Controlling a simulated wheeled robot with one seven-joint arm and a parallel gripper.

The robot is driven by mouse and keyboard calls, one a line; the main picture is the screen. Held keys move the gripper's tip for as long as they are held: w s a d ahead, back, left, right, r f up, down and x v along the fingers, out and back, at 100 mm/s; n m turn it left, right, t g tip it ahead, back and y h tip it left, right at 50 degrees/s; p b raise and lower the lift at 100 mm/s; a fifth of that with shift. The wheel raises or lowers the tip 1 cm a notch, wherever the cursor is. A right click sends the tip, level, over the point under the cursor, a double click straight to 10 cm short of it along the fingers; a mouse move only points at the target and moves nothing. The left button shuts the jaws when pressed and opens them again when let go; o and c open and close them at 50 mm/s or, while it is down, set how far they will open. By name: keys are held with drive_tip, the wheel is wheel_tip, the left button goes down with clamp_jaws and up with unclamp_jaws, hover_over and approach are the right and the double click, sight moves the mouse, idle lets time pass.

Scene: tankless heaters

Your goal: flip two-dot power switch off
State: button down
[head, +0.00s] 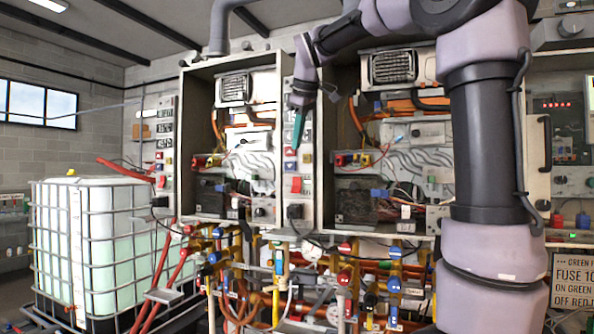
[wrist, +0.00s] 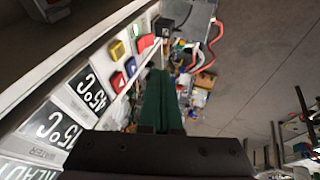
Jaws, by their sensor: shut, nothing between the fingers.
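My gripper (head: 297,146) hangs in front of the narrow control strip between the two open heater cabinets, its green fingers pointing down. In the wrist view the shut, empty fingers (wrist: 157,72) lie beside the strip. A red power switch (head: 296,185) sits on this strip below the fingertips; it also shows in the wrist view (wrist: 146,43), beyond the tips and apart from them. A similar red switch (head: 161,181) is on the left strip. Dot marks are too small to read, so I cannot tell which switch has two dots.
A blue button (head: 290,166) and a red button (head: 290,152) sit above the middle switch. A black plug box (head: 295,211) is below it. Pipes and valves crowd the space under the cabinets. A caged water tank (head: 60,250) stands at left.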

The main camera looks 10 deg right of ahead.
drive_tip(key=shift+s+f, duration=0.1)
drive_tip(key=shift+f, duration=0.05)
idle(0.3)
approach(294, 191)
wheel_tip(294, 191, down, 2)
drive_tip(key=a, duration=0.2)
drive_tip(key=w+f, duration=0.1)
drive_tip(key=w+d+f, duration=0.1)
drive_tip(key=shift+d+f, duration=0.1)
drive_tip(key=shift+f, duration=0.15)
drive_tip(key=shift+w+d+f, duration=0.2)
drive_tip(key=shift+w+d, duration=0.05)
drive_tip(key=shift+w, duration=0.15)
